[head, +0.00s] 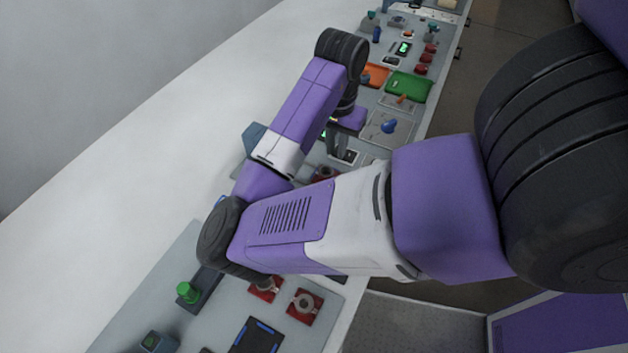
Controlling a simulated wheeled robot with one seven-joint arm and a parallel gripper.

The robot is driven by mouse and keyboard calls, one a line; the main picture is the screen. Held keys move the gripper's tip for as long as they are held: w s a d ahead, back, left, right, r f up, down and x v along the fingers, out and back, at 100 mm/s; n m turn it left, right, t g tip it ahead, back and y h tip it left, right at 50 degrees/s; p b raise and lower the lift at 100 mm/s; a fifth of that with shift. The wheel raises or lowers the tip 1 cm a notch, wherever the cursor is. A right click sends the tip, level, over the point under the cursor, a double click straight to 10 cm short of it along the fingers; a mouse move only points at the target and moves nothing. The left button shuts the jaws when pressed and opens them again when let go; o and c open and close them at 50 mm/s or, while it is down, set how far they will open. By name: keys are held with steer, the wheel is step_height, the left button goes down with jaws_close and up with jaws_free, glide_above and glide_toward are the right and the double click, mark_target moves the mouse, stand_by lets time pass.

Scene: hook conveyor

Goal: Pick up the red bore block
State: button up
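Two red square pieces with grey round parts on top sit on the near panel, one at the right (304,305) and one partly behind my arm (265,290). Another red piece with a dark round top (325,173) shows just beyond my forearm, mostly covered. I cannot tell which of these, if any, is the red bore block. My arm reaches across the middle of the view and bends down at the wrist. My gripper (343,142) hangs low over the panels beyond the forearm. Its fingers are not clear, and I see nothing certain in it.
A long grey bench carries several control panels. Beyond my gripper are a blue knob (388,126), a green tray (409,86), an orange tray (376,74) and red buttons (422,69). A green button (187,292) stands at the near left. The white surface at left is bare.

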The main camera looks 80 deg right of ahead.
mark_target(331, 178)
steer(key=shift+y, duration=0.3)
steer(key=f, duration=0.2)
steer(key=a+f, duration=0.1)
steer(key=f, duration=0.4)
steer(key=shift+w+a+f, duration=0.2)
steer(key=shift+w+f, duration=0.1)
steer(key=shift+f, duration=0.1)
steer(key=shift+c, duration=0.3)
jaws_close()
stand_by(0.6)
